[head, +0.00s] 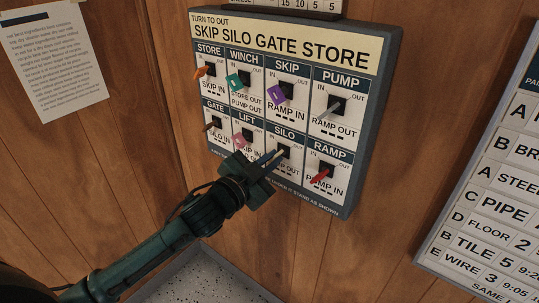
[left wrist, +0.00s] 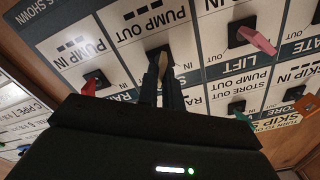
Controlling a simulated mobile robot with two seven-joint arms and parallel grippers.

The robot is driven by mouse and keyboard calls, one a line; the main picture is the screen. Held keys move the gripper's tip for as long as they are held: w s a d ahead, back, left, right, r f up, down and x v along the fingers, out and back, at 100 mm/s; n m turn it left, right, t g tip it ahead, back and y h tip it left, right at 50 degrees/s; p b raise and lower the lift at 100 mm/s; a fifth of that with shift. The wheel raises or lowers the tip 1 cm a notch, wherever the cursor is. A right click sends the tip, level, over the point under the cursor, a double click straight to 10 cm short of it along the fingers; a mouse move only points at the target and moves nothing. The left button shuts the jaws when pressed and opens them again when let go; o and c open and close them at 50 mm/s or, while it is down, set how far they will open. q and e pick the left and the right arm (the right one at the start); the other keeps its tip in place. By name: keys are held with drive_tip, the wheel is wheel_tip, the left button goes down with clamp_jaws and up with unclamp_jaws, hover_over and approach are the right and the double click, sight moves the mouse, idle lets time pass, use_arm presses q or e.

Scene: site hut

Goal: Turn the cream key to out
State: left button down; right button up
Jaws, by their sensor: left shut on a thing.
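The key board (head: 365,100) hangs on the wood wall with two rows of labelled keys. The cream key (left wrist: 153,73) sits in the SILO switch, in the bottom row. My left gripper (head: 271,159) reaches up to that switch from the lower left and is shut on the cream key. In the left wrist view its fingers (left wrist: 160,92) stand on either side of the key, and the board appears upside down. The fingers cover much of the key, so I cannot tell whether it points to IN or OUT. My right gripper is not in view.
The pink LIFT key (head: 243,138) is close left of my gripper and the red RAMP key (head: 319,177) close right. The purple SKIP key (head: 276,94) and grey PUMP key (head: 330,109) are above. A list board (head: 485,170) hangs at right, a paper (head: 50,60) at left.

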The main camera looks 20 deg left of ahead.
use_arm(q)
drive_tip(key=shift+m, duration=0.6)
drive_tip(key=c, duration=1.6)
unclamp_jaws()
drive_tip(key=shift+o, duration=0.2)
drive_tip(key=shift+s, duration=0.1)
drive_tip(key=b+v, duration=0.2)
drive_tip(key=v, duration=1.1)
